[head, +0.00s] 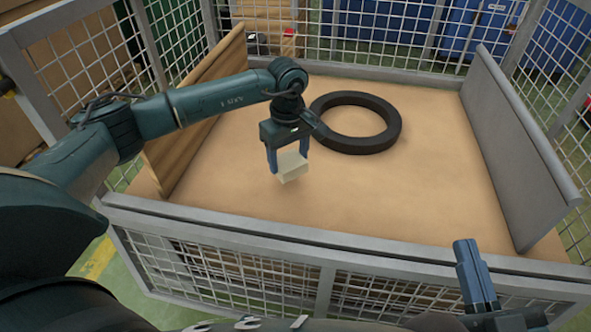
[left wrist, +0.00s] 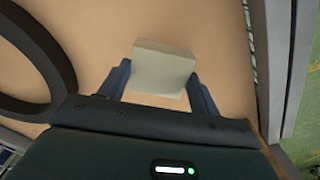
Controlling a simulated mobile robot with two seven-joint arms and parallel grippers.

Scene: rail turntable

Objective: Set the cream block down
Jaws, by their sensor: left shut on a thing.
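The cream block (head: 292,168) is between the two blue fingers of my left gripper (head: 288,157), which is shut on it. The block hangs below the fingertips, over the tan floor (head: 400,200) of the caged area. I cannot tell for sure how much room is under it. In the left wrist view the block (left wrist: 165,68) shows between the fingers (left wrist: 162,85), slightly tilted in the picture. My right gripper (head: 470,262) is at the lower right, in front of the cage; I cannot tell whether it is open or shut.
A black ring (head: 388,138) lies on the floor just behind and right of the block. A wooden board (head: 190,120) stands at the left and a grey panel (head: 520,150) at the right. A grey rail (head: 350,250) runs along the front. The right floor is clear.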

